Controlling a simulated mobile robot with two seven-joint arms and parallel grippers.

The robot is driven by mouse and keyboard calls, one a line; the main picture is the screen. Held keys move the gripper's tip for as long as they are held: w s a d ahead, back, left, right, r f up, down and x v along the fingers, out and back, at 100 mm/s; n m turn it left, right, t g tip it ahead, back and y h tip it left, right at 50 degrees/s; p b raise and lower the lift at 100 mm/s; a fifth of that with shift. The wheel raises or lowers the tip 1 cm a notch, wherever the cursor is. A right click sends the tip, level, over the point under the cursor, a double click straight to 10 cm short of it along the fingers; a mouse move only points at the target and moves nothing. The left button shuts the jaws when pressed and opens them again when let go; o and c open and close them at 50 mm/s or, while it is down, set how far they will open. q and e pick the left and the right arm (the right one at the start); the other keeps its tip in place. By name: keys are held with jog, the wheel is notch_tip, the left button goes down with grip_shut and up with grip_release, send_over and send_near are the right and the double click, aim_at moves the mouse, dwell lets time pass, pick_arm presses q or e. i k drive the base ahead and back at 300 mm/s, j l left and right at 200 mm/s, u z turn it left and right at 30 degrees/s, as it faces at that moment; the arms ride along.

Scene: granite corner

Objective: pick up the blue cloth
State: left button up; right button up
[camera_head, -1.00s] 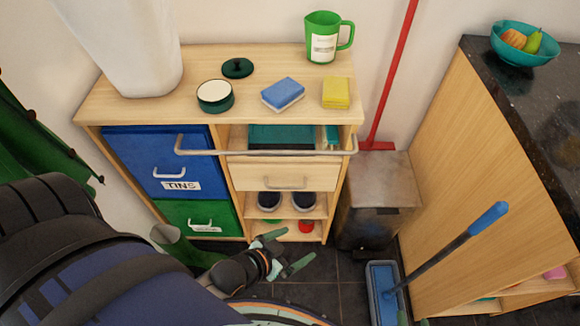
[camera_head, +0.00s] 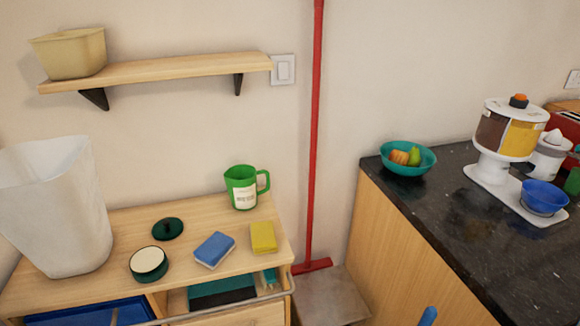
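A blue rectangular pad (camera_head: 214,249) with a pale lower layer lies flat on the wooden cabinet top (camera_head: 105,292). It looks more like a sponge than a folded cloth. I see nothing else that is plainly a blue cloth. A yellow pad (camera_head: 263,237) lies just to its right, a small gap apart. Neither of my grippers is in view now.
A green measuring jug (camera_head: 243,188), a dark lid (camera_head: 168,229), a round tin (camera_head: 149,262) and a tall white bin (camera_head: 58,205) stand around the pad. A red broom (camera_head: 314,140) leans behind. A dark counter (camera_head: 435,215) is at right.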

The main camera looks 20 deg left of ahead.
aim_at(211, 253)
jog(key=u, duration=0.75)
